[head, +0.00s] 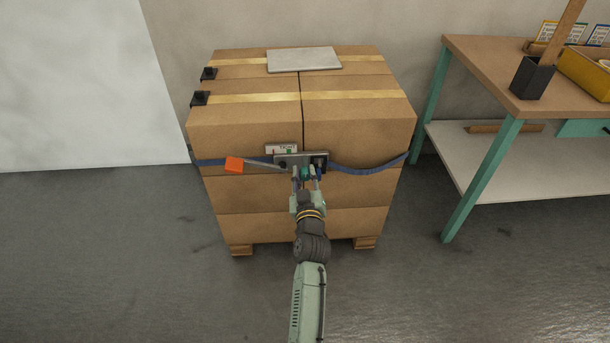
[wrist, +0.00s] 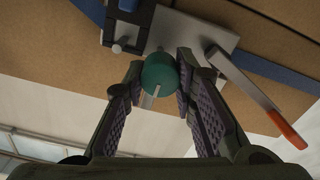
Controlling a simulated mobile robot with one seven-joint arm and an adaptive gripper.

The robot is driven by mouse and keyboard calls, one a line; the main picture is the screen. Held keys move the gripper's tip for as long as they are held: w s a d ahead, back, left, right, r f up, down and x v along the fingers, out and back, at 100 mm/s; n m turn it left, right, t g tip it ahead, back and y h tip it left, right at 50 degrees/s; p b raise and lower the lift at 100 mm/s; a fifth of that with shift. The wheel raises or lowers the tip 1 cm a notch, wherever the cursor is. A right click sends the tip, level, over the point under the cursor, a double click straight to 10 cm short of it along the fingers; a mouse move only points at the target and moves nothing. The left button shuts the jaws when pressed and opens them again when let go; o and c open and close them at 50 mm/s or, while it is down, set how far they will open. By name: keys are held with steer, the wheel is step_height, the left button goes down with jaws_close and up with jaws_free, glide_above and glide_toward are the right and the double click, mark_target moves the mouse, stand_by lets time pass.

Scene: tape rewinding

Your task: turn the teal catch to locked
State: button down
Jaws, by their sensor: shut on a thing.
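In the head view the catch (head: 305,173) shows small between my fingers at the front of the stacked boxes. My gripper (wrist: 160,88) has a finger on each side of the knob and is shut on it. In the head view my gripper (head: 306,180) reaches up to the plate from below. I cannot read any locked mark by the catch.
A lever with an orange end (head: 234,164) sticks out left of the plate. A blue strap (head: 365,168) runs around the boxes (head: 245,125). A workbench (head: 490,65) stands to the right. The floor in front is clear.

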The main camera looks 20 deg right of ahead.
steer(key=m, duration=0.4)
steer(key=shift+d+r+m, duration=0.1)
steer(key=shift+m, duration=0.3)
steer(key=m+p, duration=0.1)
steer(key=m, duration=0.3)
steer(key=shift+m, duration=0.3)
steer(key=m+p, duration=0.1)
steer(key=m, duration=0.3)
steer(key=shift+d+m+p, duration=0.15)
steer(key=shift+m+p, duration=0.7)
steer(key=shift+m, duration=1.25)
steer(key=c, duration=1.3)
jaws_free()
steer(key=shift+f, duration=0.2)
